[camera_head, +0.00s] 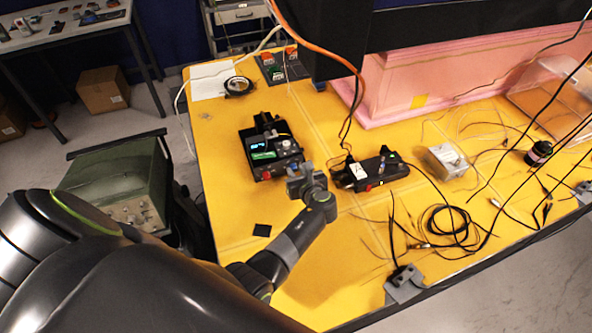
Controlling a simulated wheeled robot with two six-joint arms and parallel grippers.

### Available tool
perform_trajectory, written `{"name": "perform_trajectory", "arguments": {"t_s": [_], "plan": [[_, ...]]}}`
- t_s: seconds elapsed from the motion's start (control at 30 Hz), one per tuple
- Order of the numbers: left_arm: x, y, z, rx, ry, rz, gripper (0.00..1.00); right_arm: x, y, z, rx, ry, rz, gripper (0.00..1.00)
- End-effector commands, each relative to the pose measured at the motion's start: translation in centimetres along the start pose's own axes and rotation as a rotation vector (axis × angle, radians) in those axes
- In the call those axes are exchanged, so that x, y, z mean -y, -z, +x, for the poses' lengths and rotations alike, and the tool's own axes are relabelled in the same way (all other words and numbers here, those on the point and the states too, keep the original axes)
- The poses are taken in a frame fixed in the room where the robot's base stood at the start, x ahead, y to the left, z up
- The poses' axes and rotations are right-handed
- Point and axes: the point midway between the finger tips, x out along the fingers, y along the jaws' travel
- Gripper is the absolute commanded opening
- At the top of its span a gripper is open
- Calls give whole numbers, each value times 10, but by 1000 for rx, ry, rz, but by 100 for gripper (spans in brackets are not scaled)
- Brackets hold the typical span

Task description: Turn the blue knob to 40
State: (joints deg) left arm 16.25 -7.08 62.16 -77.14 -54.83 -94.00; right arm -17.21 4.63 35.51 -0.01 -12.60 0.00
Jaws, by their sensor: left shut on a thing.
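A black device (270,150) with a small lit blue display (258,145), a green label and several small knobs sits on the yellow table. My left gripper (294,174) is at the device's front right corner, its jaws closed against the front. The blue knob itself is hidden behind the gripper's fingers. The reading on the display is too small to make out. My right gripper is not in view.
A second black device (370,170) with a red knob stands just right of my left gripper. Coiled black cables (450,225) cover the table's right side. A green instrument (120,185) stands left of the table.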

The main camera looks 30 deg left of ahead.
Motion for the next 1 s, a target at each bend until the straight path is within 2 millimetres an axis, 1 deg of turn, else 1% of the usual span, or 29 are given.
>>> {"name": "perform_trajectory", "arguments": {"t_s": [0.2, 0.5, 0.8, 1.0], "plan": [[3, -1, 0, 2, -79, 192, 0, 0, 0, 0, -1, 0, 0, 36], [5, 0, 1, 2, -174, 423, 0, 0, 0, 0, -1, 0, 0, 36], [6, 1, 1, 2, -235, 570, 0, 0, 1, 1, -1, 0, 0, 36], [6, 1, 1, 2, -253, 612, 0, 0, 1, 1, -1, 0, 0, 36]]}}
